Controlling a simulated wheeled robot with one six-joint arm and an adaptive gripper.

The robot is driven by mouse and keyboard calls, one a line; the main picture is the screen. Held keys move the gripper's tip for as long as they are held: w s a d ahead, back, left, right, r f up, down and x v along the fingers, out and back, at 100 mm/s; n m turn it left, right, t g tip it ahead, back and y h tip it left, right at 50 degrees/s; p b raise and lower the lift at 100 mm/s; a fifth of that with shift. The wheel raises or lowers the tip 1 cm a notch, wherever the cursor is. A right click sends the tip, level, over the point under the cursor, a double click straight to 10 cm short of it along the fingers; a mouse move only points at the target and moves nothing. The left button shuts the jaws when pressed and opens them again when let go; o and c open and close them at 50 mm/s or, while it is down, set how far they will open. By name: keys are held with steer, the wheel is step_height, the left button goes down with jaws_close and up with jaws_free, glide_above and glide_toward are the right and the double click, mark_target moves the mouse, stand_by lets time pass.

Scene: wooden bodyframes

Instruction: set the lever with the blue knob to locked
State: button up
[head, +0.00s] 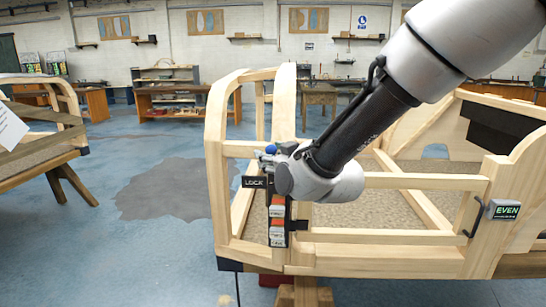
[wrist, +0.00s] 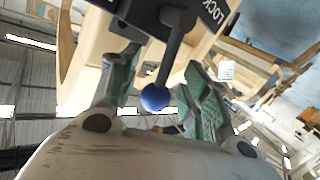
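The blue knob (wrist: 155,97) sits at the end of a black lever (wrist: 172,55) in the wrist view, between the two green-padded fingers of my gripper (wrist: 163,80). Gaps show between the knob and both fingers, so the gripper looks open around it. In the head view the blue knob (head: 270,149) shows as a small spot by my gripper (head: 268,154); the lever is mostly hidden there. A black LOCK label (head: 255,182) is just below the knob on the wooden post; the LOCK label (wrist: 213,12) is also in the wrist view, near the lever's far end.
The wooden bodyframe (head: 390,236) stands ahead, its rails close under my arm. A black strip with orange and white blocks (head: 277,237) hangs on its post. An EVEN sign (head: 505,210) is at right. Another frame (head: 40,165) stands left; floor between is open.

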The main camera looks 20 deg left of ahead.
steer(key=v, duration=1.2)
